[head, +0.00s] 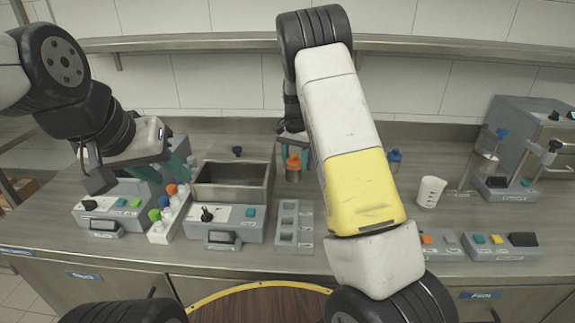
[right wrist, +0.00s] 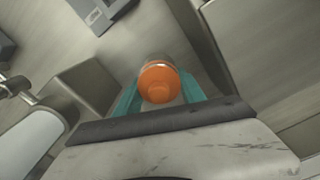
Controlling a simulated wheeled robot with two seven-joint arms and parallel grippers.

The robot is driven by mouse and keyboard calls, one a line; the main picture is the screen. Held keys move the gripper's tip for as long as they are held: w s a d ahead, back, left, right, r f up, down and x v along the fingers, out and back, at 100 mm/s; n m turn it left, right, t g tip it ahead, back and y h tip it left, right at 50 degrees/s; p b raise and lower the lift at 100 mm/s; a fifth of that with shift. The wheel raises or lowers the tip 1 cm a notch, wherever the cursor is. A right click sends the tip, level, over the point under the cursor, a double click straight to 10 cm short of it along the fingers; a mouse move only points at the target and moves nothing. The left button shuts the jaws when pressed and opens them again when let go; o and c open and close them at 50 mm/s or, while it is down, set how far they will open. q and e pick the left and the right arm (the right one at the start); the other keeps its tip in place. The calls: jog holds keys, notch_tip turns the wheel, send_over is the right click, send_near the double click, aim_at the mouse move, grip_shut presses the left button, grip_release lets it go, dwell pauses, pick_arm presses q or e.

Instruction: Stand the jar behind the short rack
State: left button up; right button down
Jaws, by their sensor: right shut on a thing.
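The orange-lidded jar (head: 293,165) is upright behind the grey rack, near the back of the counter. In the right wrist view its orange lid (right wrist: 160,82) sits between the teal fingers. My right gripper (head: 293,154) is shut on this jar; my forearm covers the area just right of it. Whether the jar's base touches the counter is hard to tell. A low grey rack (head: 281,240) with several empty square slots lies in front of the jar; it looks like the short rack. My left gripper (head: 168,170) hangs above the left machine, its fingers partly hidden.
A white rack (head: 160,236) holds several colour-capped bottles. A metal basin machine (head: 228,222) stands left of the grey rack. A blue-lidded jar (head: 394,160) and a white beaker (head: 430,191) stand right of my arm. A shelf (head: 210,40) runs along the back wall.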

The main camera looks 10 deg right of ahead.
aim_at(295, 173)
jog(key=shift+f, duration=1.85)
jog(key=c, duration=0.7)
grip_release()
jog(key=shift+f, duration=0.1)
